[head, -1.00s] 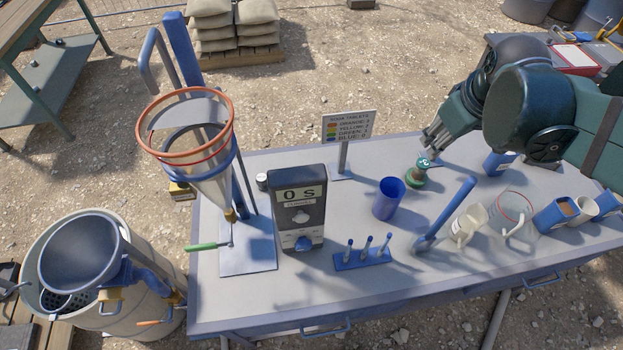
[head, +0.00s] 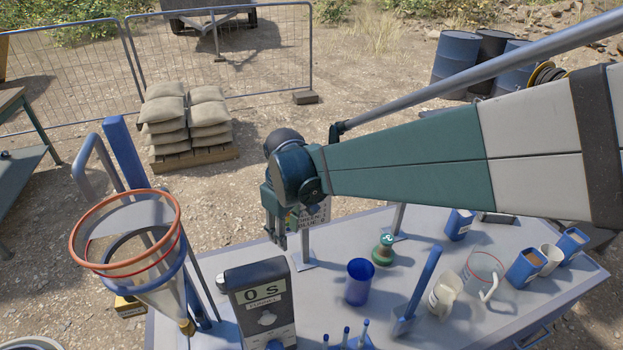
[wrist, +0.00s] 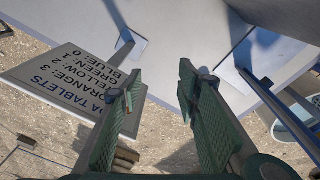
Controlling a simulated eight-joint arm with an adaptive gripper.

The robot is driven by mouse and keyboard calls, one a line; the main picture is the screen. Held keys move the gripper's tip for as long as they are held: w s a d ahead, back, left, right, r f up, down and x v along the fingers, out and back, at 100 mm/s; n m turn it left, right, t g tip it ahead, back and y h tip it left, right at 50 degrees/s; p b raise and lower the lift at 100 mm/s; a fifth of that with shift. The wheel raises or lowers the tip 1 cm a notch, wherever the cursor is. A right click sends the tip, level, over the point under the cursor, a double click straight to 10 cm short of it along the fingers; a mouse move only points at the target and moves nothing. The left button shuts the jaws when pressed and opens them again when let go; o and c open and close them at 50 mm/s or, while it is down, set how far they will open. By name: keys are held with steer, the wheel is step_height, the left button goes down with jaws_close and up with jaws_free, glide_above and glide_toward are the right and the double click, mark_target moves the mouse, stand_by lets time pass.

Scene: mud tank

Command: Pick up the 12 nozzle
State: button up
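No thing in view has a number that I can clearly read as 12. A green knob-like piece (head: 382,254) with a pale mark on its round top stands on the table right of the blue cup. A brass tip (head: 187,327) shows under the cone funnel at the left. My gripper (head: 279,240) hangs over the table's back edge, behind the grey timer and in front of the tablet sign, apart from the green piece. In the wrist view my gripper (wrist: 160,88) has its fingers apart with nothing between them.
The timer (head: 262,305) stands close below my gripper. The tablet sign (wrist: 75,80) is beside the left finger in the wrist view. A blue cup (head: 359,283), a jug (head: 444,293) and a glass beaker (head: 483,275) stand to the right. The cone funnel (head: 130,235) stands left.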

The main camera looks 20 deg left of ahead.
mark_target(221, 278)
steer(key=shift+n+g+h, duration=0.5)
steer(key=shift+n, duration=0.2)
steer(key=s+a+f, duration=0.3)
steer(key=a+f, duration=0.2)
steer(key=a, duration=0.1)
steer(key=s+a+f, duration=0.4)
steer(key=a+f, duration=0.1)
steer(key=a, duration=0.1)
steer(key=s+a+f, duration=0.4)
steer(key=a+f, duration=0.1)
steer(key=a, duration=0.1)
steer(key=shift+s+a+f, duration=0.1)
steer(key=shift+a+f, duration=0.1)
steer(key=shift+a, duration=0.2)
steer(key=shift+f, duration=1.3)
steer(key=shift+s+f, duration=0.1)
steer(key=shift+f, duration=2.5)
steer(key=c, duration=0.7)
